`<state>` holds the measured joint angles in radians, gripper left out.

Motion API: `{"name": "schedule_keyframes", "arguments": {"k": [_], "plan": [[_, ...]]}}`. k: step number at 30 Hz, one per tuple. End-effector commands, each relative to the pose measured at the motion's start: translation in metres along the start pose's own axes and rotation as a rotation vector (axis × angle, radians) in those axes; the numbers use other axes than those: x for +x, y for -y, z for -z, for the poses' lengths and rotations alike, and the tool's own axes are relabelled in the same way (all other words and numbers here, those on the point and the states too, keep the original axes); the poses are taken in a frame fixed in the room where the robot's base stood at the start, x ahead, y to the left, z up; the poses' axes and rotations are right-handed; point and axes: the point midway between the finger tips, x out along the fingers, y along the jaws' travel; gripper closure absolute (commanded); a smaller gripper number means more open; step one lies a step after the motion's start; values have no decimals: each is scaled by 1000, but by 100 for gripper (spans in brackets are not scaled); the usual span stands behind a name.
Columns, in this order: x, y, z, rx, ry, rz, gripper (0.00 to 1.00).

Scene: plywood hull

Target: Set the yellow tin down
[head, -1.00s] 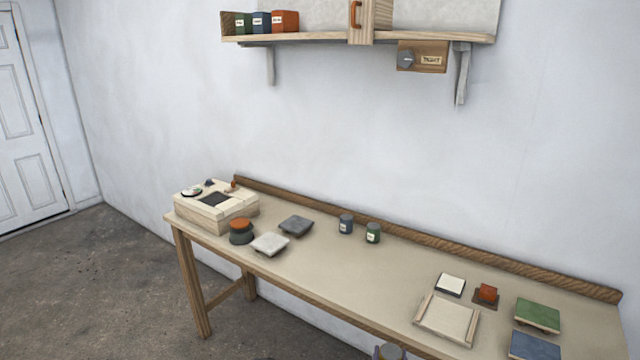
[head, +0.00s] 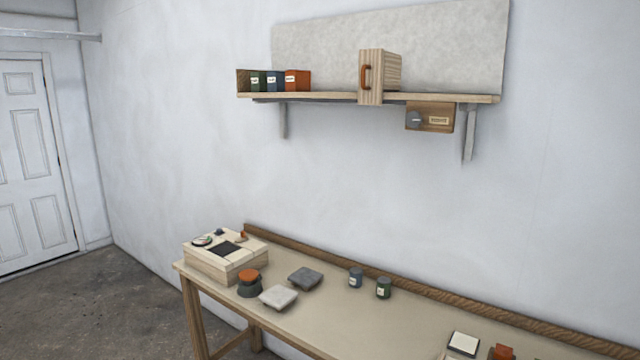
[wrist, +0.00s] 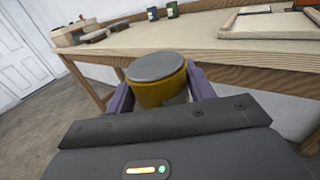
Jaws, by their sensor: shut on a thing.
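The yellow tin (wrist: 160,92) shows in the wrist view, a short round tin with a grey lid and a pale label patch on its side. My gripper (wrist: 160,88) is shut on it, with a purple finger on each side. The tin is held upright in front of the workbench's front edge, apart from the bench top. The workbench (head: 330,315) has a beige top and wooden legs. Neither the tin nor my gripper shows in the head view now.
On the bench stand a wooden box with a dial (head: 225,262), an orange-topped dark jar (head: 249,284), pale and dark pads, a blue tin (head: 355,279) and a green tin (head: 383,289).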

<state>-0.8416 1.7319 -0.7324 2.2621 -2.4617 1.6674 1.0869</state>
Motion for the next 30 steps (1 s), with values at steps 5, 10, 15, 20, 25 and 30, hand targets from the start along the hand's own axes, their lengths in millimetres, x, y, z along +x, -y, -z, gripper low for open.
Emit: {"name": "schedule_keyframes", "arguments": {"k": [5, 10, 15, 20, 25, 30], "plan": [[0, 0, -53, 0, 2, 0, 76], [0, 0, -89, 0, 2, 0, 76], [0, 0, -124, -1, 2, 0, 76], [0, 0, -142, 0, 1, 0, 76], [0, 0, -143, 0, 1, 0, 76], [0, 0, -142, 0, 1, 0, 76]]}}
